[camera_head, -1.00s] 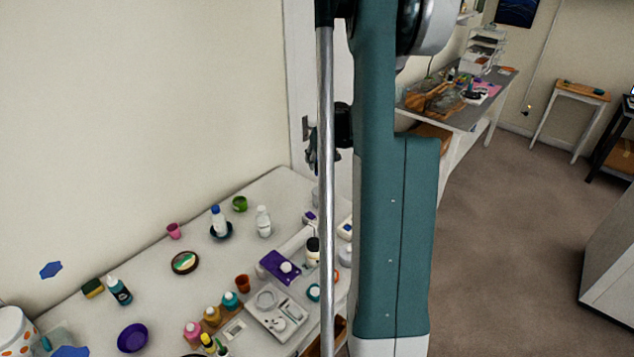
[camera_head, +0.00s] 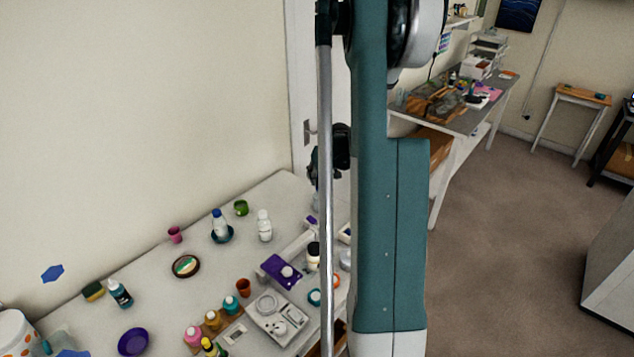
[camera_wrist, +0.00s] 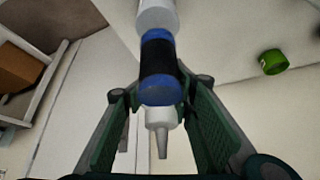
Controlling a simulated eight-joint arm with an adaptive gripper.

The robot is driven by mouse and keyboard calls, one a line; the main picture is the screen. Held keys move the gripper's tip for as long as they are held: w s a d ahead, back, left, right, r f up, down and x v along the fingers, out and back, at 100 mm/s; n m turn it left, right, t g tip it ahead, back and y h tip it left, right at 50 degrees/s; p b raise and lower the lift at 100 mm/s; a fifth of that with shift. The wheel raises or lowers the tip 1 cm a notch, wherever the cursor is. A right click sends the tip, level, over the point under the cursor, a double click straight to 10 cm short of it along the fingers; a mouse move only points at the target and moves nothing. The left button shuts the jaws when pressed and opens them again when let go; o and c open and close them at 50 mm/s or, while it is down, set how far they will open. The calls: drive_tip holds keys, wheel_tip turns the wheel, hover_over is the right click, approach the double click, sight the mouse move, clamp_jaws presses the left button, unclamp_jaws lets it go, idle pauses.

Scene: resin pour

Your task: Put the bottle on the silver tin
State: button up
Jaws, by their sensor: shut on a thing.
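A pale grey round thing (camera_head: 345,258) beside my arm may be the silver tin, but I cannot tell.
The table's back left has bare patches.

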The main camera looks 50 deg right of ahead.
sight(322, 171)
drive_tip(key=shift+f, duration=1.4)
drive_tip(key=shift+f, duration=0.15)
drive_tip(key=o, duration=1.2)
drive_tip(key=shift+r, duration=0.2)
drive_tip(key=shift+v, duration=5.95)
